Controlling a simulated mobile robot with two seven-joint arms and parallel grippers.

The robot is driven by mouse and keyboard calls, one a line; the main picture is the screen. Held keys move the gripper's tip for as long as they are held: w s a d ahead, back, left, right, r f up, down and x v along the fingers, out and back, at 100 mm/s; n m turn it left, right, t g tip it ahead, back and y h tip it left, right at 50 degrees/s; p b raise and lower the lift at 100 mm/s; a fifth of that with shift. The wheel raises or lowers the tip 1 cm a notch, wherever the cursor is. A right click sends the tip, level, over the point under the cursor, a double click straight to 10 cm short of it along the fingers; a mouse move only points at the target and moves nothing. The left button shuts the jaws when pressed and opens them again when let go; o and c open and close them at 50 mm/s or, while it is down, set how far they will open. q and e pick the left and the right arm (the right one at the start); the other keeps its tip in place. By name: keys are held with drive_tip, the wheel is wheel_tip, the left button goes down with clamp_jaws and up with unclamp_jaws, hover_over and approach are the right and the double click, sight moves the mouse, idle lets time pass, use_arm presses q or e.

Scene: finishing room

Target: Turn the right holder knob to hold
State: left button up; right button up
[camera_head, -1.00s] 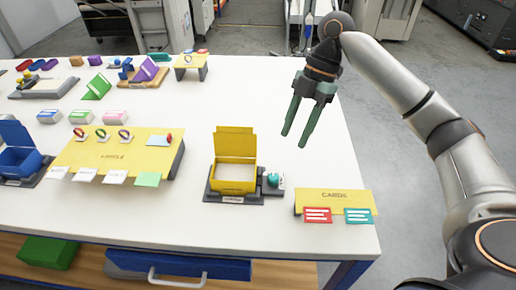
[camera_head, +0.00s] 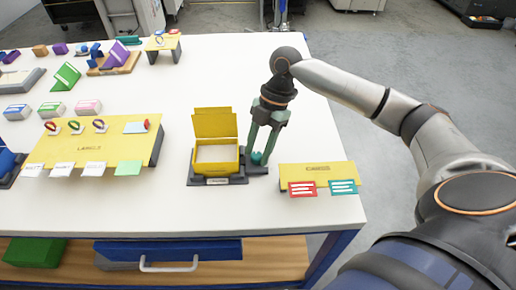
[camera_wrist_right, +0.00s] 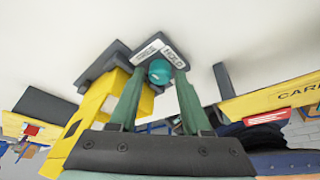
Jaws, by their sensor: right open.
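The right holder is a yellow open-lidded box (camera_head: 217,165) on a dark base near the table's front edge. Its round teal knob (camera_head: 257,158) sits on the base's right side. In the right wrist view the knob (camera_wrist_right: 159,72) lies between the fingertips, in front of a white plate marked HOLD (camera_wrist_right: 173,53) and a second, unreadable plate. My right gripper (camera_head: 260,155) points down with its green fingers open on either side of the knob. I cannot tell whether they touch it. My left gripper is not in view.
A yellow CARDS stand (camera_head: 318,173) with a red and a teal card stands just right of the gripper. A yellow LABELS stand (camera_head: 90,150) is to the left, and a blue holder (camera_head: 6,161) is at the left edge. The table behind the box is mostly clear.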

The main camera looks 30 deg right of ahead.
drive_tip(key=shift+f, duration=0.1)
clamp_jaws()
idle(0.4)
